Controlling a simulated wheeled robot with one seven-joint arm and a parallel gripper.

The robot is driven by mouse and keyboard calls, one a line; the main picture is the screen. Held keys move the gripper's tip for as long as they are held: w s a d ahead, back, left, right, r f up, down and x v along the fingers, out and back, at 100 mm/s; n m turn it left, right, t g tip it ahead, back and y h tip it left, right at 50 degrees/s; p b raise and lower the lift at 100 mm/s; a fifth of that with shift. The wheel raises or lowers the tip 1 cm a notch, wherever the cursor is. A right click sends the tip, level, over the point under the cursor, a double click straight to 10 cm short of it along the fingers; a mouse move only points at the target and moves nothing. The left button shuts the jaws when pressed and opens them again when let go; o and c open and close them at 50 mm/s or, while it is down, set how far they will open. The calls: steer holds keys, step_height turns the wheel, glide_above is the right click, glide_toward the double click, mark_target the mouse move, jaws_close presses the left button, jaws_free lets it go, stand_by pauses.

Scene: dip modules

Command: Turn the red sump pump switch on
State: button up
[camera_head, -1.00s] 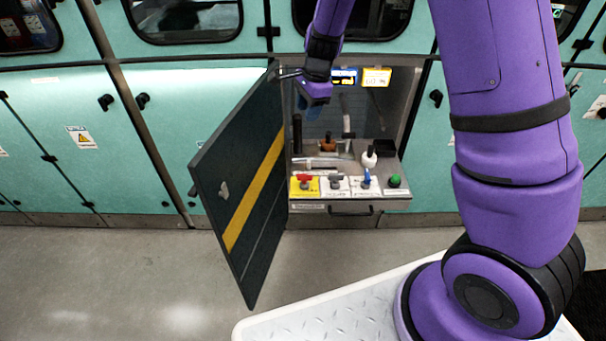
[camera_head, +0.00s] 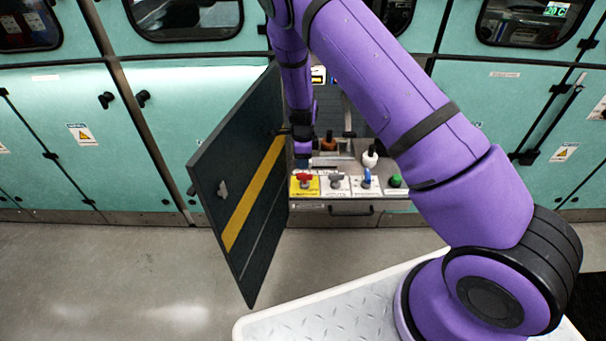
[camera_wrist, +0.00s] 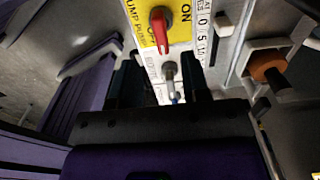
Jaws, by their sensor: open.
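The red sump pump switch (camera_head: 304,180) sits on a yellow plate at the left end of the row on the panel shelf. In the wrist view its red handle (camera_wrist: 160,28) shows at the top, beside the printed word ON. My gripper (camera_head: 302,158) is just above and behind the red switch, pointing down. In the wrist view its two dark fingers (camera_wrist: 161,78) are apart, with nothing held between them. The red handle lies beyond the fingertips and appears untouched. A grey switch (camera_wrist: 169,70) shows in the gap between the fingers.
The grey switch (camera_head: 336,181), a blue-handled valve (camera_head: 367,178) and a green button (camera_head: 395,181) follow to the right. A white-knobbed lever (camera_head: 370,157) and a brown knob (camera_head: 328,144) stand behind. The open dark door (camera_head: 238,190) stands close left of my gripper.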

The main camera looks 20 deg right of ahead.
mark_target(303, 173)
step_height(303, 173, down, 8)
steer(key=shift+r, duration=0.2)
jaws_close()
